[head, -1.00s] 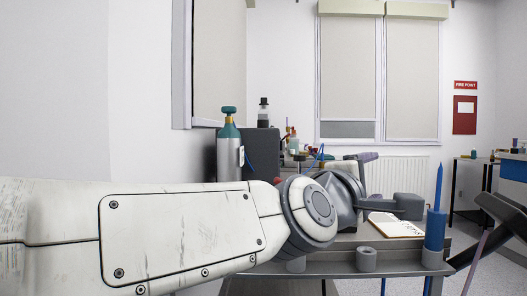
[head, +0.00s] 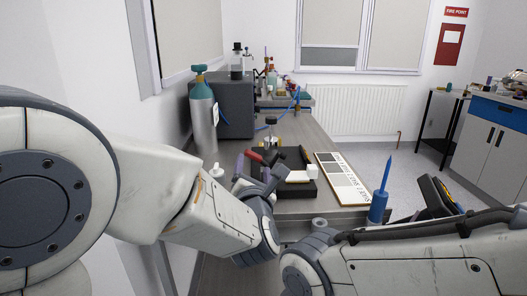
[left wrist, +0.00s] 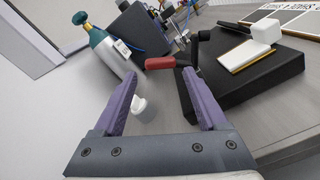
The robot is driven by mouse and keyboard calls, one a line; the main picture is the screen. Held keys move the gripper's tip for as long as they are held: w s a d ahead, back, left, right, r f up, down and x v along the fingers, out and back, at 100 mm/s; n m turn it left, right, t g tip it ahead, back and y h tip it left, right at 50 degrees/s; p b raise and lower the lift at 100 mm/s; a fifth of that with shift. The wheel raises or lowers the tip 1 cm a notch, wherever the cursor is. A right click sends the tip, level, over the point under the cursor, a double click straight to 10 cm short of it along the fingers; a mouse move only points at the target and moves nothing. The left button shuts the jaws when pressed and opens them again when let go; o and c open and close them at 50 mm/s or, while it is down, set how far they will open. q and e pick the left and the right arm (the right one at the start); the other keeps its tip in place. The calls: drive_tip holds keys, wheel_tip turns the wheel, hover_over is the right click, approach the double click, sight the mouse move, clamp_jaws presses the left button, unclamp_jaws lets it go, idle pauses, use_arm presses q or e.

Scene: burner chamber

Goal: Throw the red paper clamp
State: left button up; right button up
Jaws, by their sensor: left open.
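The red clamp (head: 256,156) lies at the near left part of the bench, by the black block (head: 293,190). In the left wrist view the red clamp (left wrist: 160,62) shows as a red bar with dark parts at its right end. My left gripper (head: 260,170) has purple fingers and is above the bench beside the block. In the left wrist view the left gripper (left wrist: 160,74) is open, with the red bar just beyond and between its fingertips. No contact is clear. My right arm crosses the lower right of the head view, but its gripper does not show.
A teal-topped gas cylinder (head: 203,115) stands left of a dark grey box (head: 236,105). A white object (left wrist: 139,105) is near the left finger. A labelled board (head: 342,180) and blue pointed object (head: 380,192) are to the right. The bench middle is fairly clear.

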use_arm(q)
drive_tip(key=shift+w+f, duration=0.15)
drive_tip(key=shift+w, duration=0.1)
drive_tip(key=w+p, duration=0.1)
drive_tip(key=w, duration=0.9)
